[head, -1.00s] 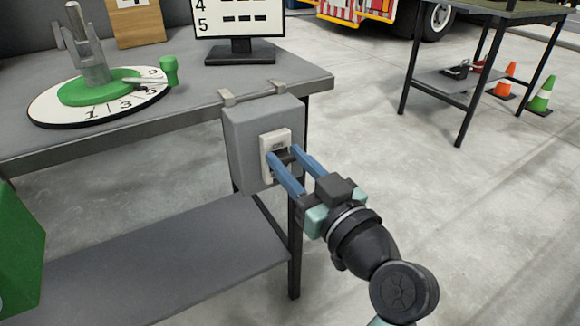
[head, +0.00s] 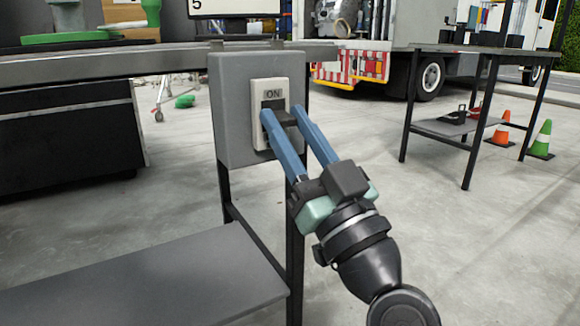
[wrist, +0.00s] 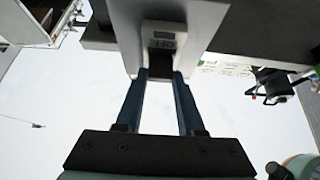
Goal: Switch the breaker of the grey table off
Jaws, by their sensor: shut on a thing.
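The breaker is a grey box (head: 229,115) hung on the front edge of the grey table (head: 110,68). Its pale switch plate (head: 257,92) has an "ON" label (head: 273,94) at the top in the head view. An "OFF" label (wrist: 162,44) shows upside down in the wrist view. A dark lever (head: 286,118) sticks out from the plate's slot. My gripper (head: 284,108), with blue fingers, is shut on this lever, one finger on each side. The lever also shows between the fingertips in the wrist view (wrist: 160,74). The exact tilt of the lever is hard to tell.
A grey lower shelf (head: 150,285) lies below the box at left, with a black table leg (head: 294,250) beside it. A dark table (head: 470,125) and traffic cones (head: 541,140) stand at right. Concrete floor between is clear.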

